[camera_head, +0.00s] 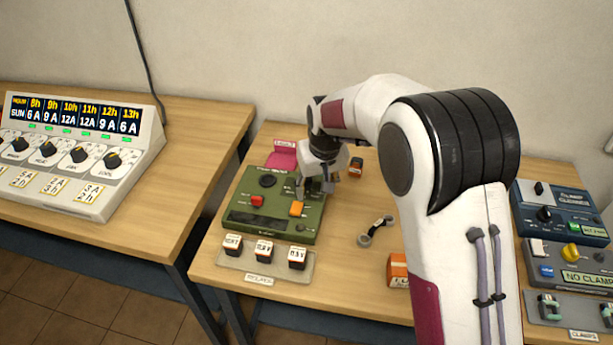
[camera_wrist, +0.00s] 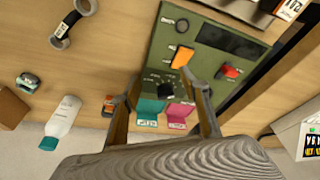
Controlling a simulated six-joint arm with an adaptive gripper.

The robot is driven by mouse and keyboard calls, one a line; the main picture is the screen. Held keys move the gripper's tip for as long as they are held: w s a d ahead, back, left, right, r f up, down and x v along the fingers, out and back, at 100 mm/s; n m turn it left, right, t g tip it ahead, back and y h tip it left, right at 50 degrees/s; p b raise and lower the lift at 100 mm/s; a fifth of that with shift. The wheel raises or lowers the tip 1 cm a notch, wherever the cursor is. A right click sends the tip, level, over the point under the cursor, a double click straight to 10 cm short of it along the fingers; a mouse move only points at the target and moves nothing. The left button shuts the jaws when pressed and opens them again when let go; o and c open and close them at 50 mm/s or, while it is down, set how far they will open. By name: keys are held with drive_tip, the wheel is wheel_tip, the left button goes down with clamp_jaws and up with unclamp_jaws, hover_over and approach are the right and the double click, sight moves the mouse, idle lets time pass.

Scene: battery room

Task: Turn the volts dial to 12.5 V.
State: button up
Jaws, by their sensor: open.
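The green meter box (camera_head: 312,222) lies on the middle table, with a red button (camera_head: 257,200) and an orange button (camera_head: 297,209) on its face. My gripper (camera_head: 316,187) is over the box's back right part. In the wrist view my gripper (camera_wrist: 163,80) is open, with a black knob (camera_wrist: 166,88) between its fingers, seemingly the volts dial. Whether a finger touches it I cannot tell. The head view hides this knob behind my gripper. The knob's pointer and scale are too small to read. The orange button shows in the wrist view (camera_wrist: 183,57).
Labelled blocks stand on a tray (camera_head: 307,270) in front of the box. A charger panel (camera_head: 95,195) stands on the left table; clamp devices (camera_head: 561,222) sit at right.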

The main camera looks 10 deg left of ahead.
drive_tip(key=t, duration=0.1)
approach(306, 185)
drive_tip(key=r, duration=0.1)
drive_tip(key=shift+w+d+y, duration=0.1)
drive_tip(key=shift+w+y, duration=0.2)
drive_tip(key=shift+x, duration=3.85)
drive_tip(key=shift+w, duration=0.1)
drive_tip(key=c, duration=1.1)
